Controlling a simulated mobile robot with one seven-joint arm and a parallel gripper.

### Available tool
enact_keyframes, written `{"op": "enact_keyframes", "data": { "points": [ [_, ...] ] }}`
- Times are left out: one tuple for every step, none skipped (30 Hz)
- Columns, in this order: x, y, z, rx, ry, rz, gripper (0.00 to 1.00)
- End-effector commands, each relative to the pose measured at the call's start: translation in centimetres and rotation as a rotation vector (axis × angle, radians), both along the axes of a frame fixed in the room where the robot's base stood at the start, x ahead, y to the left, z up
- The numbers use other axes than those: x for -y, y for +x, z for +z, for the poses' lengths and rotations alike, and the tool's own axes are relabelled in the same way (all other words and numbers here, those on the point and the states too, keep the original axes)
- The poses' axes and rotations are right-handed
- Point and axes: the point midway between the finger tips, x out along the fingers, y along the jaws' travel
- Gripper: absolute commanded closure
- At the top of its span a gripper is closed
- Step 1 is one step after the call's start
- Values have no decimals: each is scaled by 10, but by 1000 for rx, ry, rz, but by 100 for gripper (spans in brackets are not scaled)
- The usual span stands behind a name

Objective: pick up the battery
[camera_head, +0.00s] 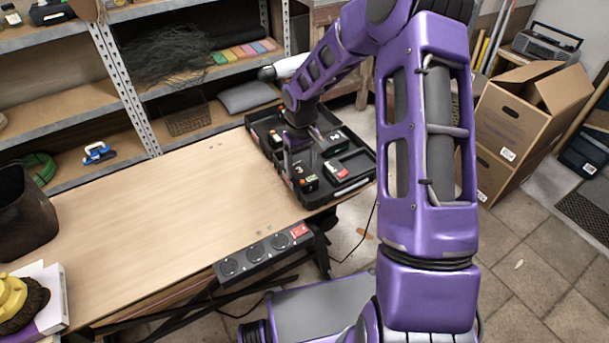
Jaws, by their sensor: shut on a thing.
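A black tray (357,185) with compartments sits at the right end of the wooden workbench. My gripper (302,168) reaches down into its near left part. Its fingers are shut on a small dark block with green and orange marks, which I take to be the battery (308,183). My fingers and wrist hide part of the block. I cannot tell whether it is still touching the tray floor. A red-and-white block (337,169) and a black-and-white block (336,138) lie in the tray to the right. A small red-marked item (275,137) lies at the left.
A power strip (262,251) runs along the bench's front edge. A dark bin (24,215) stands at the bench's left end. Shelves (127,99) stand behind. Cardboard boxes (520,120) stand on the floor at right. The bench middle is clear.

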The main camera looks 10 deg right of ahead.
Motion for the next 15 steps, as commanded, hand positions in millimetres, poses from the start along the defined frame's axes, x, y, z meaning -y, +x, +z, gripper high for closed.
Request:
{"op": "enact_keyframes", "data": {
  "points": [
    [11,-8,-29,-22,-7,-3,94],
    [11,-8,-29,-22,-7,-3,99],
    [12,-8,-29,-22,-7,-3,100],
    [12,-8,-29,-22,-7,-3,100],
    [12,-8,-29,-22,-7,-3,100],
    [12,-7,-28,-20,-6,-3,100],
    [12,-7,-28,-20,-6,-3,100],
    [12,-7,-28,-20,-6,-3,100],
    [12,-7,-28,-20,-6,-4,100],
    [12,-7,-28,-20,-6,-4,100],
    [12,-7,-28,-20,-6,-4,100],
    [12,-7,-26,-20,-7,-4,100],
    [13,-7,-24,-19,-7,-4,100],
    [13,-7,-21,-19,-7,-4,100],
    [13,-7,-16,-17,-8,-4,100]
  ]
}}
